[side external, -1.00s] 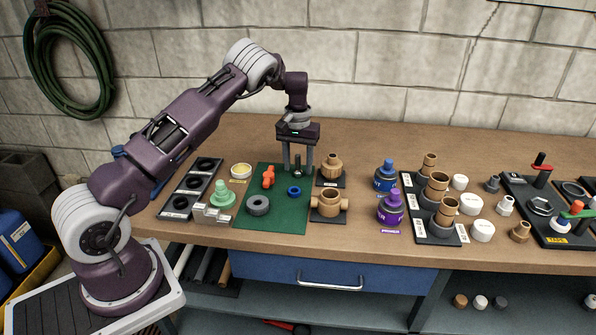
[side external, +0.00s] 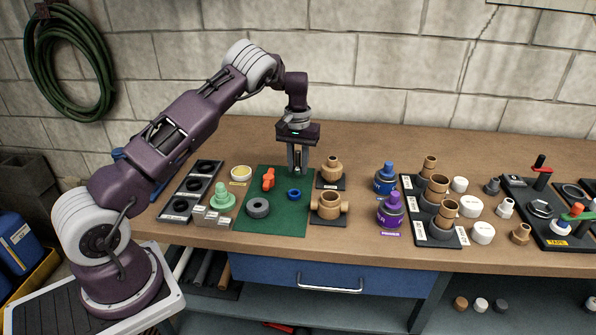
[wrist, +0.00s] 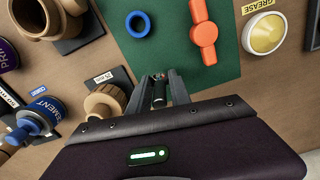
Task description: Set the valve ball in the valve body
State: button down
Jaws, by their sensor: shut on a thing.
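My gripper (side external: 298,172) points down at the back right of the green mat (side external: 272,222), its fingers shut on a small shiny dark piece, apparently the valve ball (wrist: 158,92). The fingers hide most of it, and I cannot tell whether it touches the mat. The valve body (side external: 328,206) is a tan fitting with side ports and an open top, on a dark pad right of the mat, to the front right of my gripper. It also shows at the top left of the wrist view (wrist: 42,22).
A blue ring (side external: 294,194), an orange handle (side external: 268,179) and a grey ring (side external: 257,207) lie on the mat. A tan end piece (side external: 331,168) stands close right of my gripper. A yellow grease tin (side external: 241,173) is left. Blue (side external: 385,179) and purple (side external: 390,210) cans stand right.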

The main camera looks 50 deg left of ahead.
jog(key=r, duration=0.7)
jog(key=shift+d+r, duration=0.3)
jog(key=shift+r, duration=0.05)
jog(key=s+d+r, duration=0.2)
jog(key=s+d, duration=0.1)
jog(key=d, duration=1.2)
jog(key=shift+w+d+f, duration=0.1)
jog(key=shift+d+f, duration=0.1)
jog(key=shift+f, duration=0.95)
jog(key=shift+w+d+f, duration=0.1)
jog(key=shift+d+f, duration=0.1)
jog(key=shift+f, duration=0.95)
jog(key=shift+f, duration=0.35)
jog(key=shift+f, duration=0.45)
jog(key=shift+r, duration=0.1)
jog(key=c, duration=0.7)
grip_release()
